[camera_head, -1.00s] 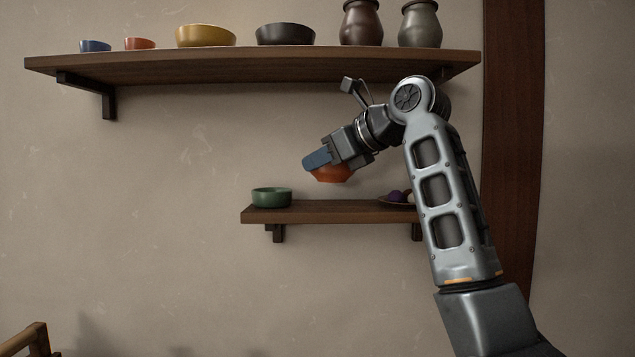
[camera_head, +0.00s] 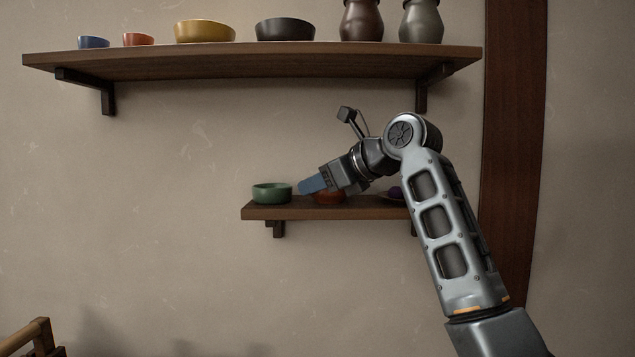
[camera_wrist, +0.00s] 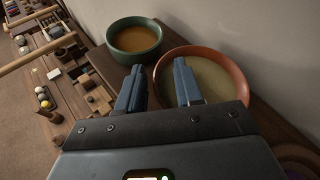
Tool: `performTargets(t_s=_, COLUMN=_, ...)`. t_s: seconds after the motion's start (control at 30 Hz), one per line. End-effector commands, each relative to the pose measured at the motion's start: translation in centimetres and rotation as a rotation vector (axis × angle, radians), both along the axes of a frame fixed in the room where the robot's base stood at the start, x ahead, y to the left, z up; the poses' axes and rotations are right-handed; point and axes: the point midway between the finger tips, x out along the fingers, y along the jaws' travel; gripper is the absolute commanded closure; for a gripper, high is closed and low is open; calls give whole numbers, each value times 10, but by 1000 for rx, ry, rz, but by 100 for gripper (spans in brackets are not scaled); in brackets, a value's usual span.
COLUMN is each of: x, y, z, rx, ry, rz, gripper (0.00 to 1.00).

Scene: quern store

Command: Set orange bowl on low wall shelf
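The orange bowl (camera_head: 330,198) sits upright on the low wall shelf (camera_head: 345,213), partly hidden behind my gripper (camera_head: 312,186). In the wrist view the bowl (camera_wrist: 221,76) shows its tan inside and orange rim. My gripper (camera_wrist: 158,84) is there too, its two blue fingers spread apart on either side of the bowl's near-left rim. One finger is inside the bowl and one outside, with clear gaps to the rim. The bowl's underside is hidden.
A green bowl (camera_head: 271,193) stands on the low shelf just left of the orange bowl. A purple item (camera_head: 394,192) is to the right, partly behind my arm. The upper shelf (camera_head: 250,62) above holds several bowls and two jars.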

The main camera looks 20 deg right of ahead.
Motion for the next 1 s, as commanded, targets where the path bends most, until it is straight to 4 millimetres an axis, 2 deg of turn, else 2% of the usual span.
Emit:
performTargets(t_s=0.1, x=0, y=0, z=0, rx=0, ry=0, rz=0, gripper=56)
performTargets(t_s=0.43, x=-6, y=-4, z=4, rx=1, ry=-3, rz=0, gripper=56)
performTargets(t_s=1.0, x=-86, y=-49, z=40, rx=1, ry=-2, rz=0, gripper=56)
